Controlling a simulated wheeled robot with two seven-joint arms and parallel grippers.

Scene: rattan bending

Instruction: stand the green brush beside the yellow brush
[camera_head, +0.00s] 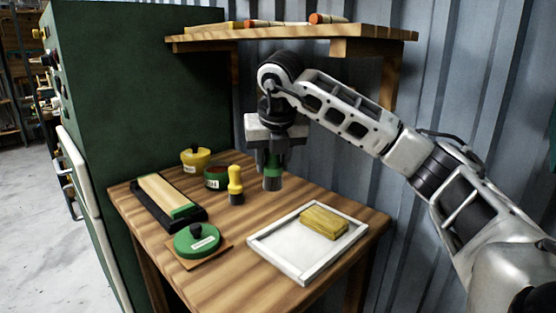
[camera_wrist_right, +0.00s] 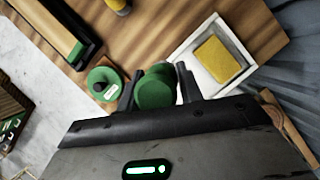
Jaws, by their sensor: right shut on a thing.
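The yellow brush (camera_head: 235,180) stands upright on the wooden table, dark bristles down; part of it shows at the top edge of the right wrist view (camera_wrist_right: 119,5). My right gripper (camera_head: 271,158) points down and is shut on the green brush (camera_head: 272,173). The green brush is upright, to the right of the yellow brush and apart from it. Whether its bristles touch the table I cannot tell. In the right wrist view the green handle top (camera_wrist_right: 155,88) sits between the two fingers (camera_wrist_right: 159,86). My left gripper is not in view.
A white-framed tray (camera_head: 285,262) with a yellow block (camera_head: 324,222) lies front right. A green-lidded tin (camera_head: 197,240), a dark tray (camera_head: 158,215), a yellow pot (camera_head: 196,157) and another tin (camera_head: 216,178) occupy the left and back. A shelf (camera_head: 290,37) hangs above.

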